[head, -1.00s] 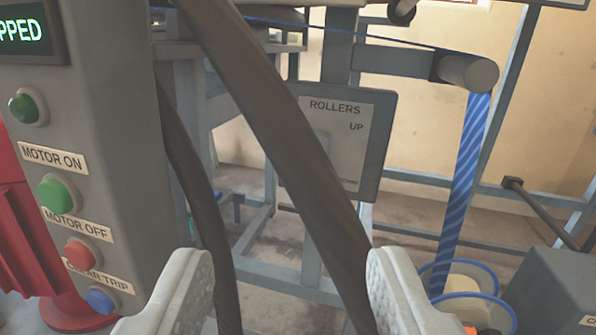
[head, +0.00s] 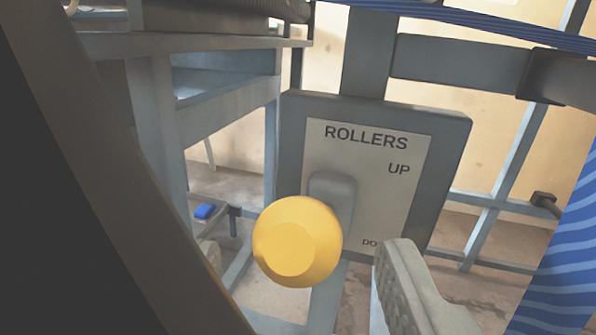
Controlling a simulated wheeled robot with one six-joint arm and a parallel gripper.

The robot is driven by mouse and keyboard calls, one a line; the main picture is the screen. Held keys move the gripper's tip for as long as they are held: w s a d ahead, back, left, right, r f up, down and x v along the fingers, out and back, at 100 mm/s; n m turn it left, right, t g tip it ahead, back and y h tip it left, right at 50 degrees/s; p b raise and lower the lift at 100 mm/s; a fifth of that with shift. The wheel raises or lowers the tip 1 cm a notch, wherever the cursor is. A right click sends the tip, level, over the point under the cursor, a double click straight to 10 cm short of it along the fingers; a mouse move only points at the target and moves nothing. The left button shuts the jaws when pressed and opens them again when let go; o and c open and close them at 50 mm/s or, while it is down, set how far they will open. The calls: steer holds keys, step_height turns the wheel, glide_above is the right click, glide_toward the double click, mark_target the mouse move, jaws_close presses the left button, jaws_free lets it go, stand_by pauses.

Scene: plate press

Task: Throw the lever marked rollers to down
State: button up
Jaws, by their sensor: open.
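The rollers lever has a round yellow knob (head: 297,242) on a short grey arm (head: 334,196). It stands out toward me from a plate (head: 376,190) marked ROLLERS, with UP at the upper right and a partly covered label starting "DO" below. The knob shows low in the picture, but it points at the camera, so I cannot tell its setting for sure. My gripper (head: 290,262) is open around the knob's line of sight.
Grey frame bars (head: 365,55) stand behind and above the plate. A blue striped web (head: 565,240) hangs at the right. A small blue object (head: 204,211) lies at the left back.

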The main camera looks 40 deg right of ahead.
mark_target(297, 281)
steer(key=shift+x, duration=1.7)
steer(key=shift+c, duration=0.5)
jaws_close()
